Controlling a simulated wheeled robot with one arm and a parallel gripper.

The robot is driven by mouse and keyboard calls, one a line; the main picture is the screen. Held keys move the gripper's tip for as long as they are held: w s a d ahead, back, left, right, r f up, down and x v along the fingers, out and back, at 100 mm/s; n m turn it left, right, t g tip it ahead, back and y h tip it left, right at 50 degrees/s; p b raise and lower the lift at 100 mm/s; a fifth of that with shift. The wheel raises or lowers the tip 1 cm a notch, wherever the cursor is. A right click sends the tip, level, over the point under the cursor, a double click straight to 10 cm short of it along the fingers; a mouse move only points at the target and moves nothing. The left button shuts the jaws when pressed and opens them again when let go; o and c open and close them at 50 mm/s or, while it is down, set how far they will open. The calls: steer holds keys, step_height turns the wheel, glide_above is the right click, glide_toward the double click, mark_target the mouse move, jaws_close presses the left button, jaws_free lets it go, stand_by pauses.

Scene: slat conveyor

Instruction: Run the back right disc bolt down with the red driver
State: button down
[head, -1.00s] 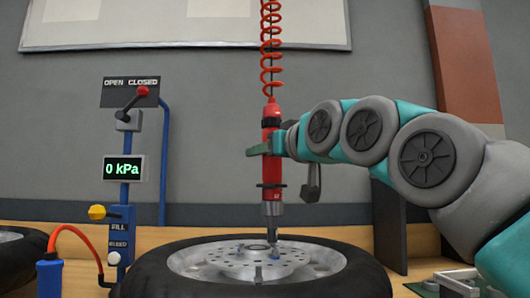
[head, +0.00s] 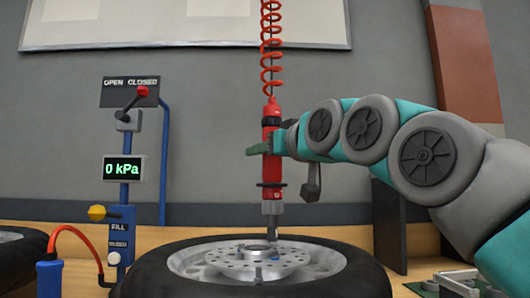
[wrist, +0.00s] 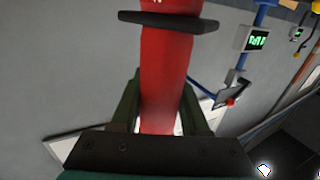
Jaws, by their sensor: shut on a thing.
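The red driver (head: 271,140) hangs upright from a coiled red hose, in the middle of the head view. My gripper (head: 268,144) is shut around its body. In the wrist view the red driver (wrist: 170,75) runs up between the two green fingers of my gripper (wrist: 160,110). The driver's grey nose points down at the grey disc (head: 245,262) in the wheel, and its thin tip ends near the disc's back right. A small dark bolt-like piece (head: 275,255) shows there; I cannot tell whether the tip touches it. The driver's tip is out of the wrist view.
The wheel's black tire (head: 160,275) lies flat on the wooden bench. At left stands a blue post with a 0 kPa display (head: 124,169), levers and a red hose (head: 75,232). Another tire (head: 20,262) is at the far left edge. A green-and-grey fixture (head: 455,282) is at lower right.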

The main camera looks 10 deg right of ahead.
steer(key=shift+f+b, duration=0.4)
steer(key=shift+f, duration=0.5)
stand_by(4.8)
steer(key=shift+r+p, duration=0.7)
steer(key=shift+r, duration=0.35)
stand_by(0.8)
